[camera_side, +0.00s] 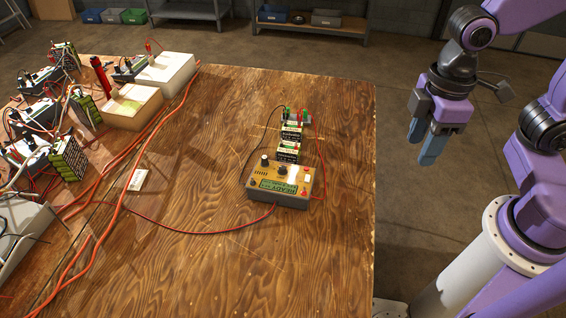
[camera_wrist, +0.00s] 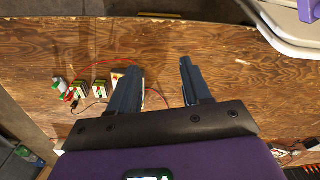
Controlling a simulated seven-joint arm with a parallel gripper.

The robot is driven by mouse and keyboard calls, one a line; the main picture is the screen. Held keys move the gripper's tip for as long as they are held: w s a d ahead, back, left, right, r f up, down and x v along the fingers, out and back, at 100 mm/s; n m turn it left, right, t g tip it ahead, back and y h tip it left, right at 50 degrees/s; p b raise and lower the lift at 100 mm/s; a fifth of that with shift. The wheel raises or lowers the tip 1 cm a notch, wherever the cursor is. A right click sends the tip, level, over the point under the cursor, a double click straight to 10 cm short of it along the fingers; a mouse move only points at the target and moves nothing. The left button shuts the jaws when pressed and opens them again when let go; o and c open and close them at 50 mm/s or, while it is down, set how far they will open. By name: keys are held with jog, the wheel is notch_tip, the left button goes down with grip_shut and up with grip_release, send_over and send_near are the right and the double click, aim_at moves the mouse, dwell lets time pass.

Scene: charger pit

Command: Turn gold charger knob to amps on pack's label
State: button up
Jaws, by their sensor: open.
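The gold charger (camera_side: 256,182) sits near the right part of the wooden table, with a green display that seems to read READY. A dark round knob (camera_side: 283,170) is on its top face; a taller black post or knob (camera_side: 264,160) stands at its back left corner. Their settings are too small to read. The battery pack (camera_side: 288,151) stands just behind the charger, its white label lettering too small to read. My gripper (camera_side: 427,150) is open and empty, off the table's right edge, apart from the charger. In the wrist view, my left finger hides most of the charger (camera_wrist: 117,75).
Red and black wires run from the charger and pack. Orange cables (camera_side: 118,205) cross the left side. Several other packs and a cream box (camera_side: 130,106) crowd the table's left. The wood (camera_side: 335,120) right of the charger is clear.

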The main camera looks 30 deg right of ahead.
jog(key=w+a+f+m, duration=0.1)
jog(key=w+a, duration=0.3)
jog(key=w, duration=0.4)
jog(key=w+a+f+m, duration=0.1)
jog(key=w+a, duration=0.3)
jog(key=w, duration=0.4)
jog(key=m+g+y, duration=0.1)
jog(key=m, duration=0.1)
send_near(283, 168)
jog(key=f, duration=0.5)
jog(key=a+f, duration=0.1)
jog(key=f, duration=0.2)
jog(key=shift+s+f, duration=0.1)
jog(key=shift+s, duration=0.2)
grip_shut()
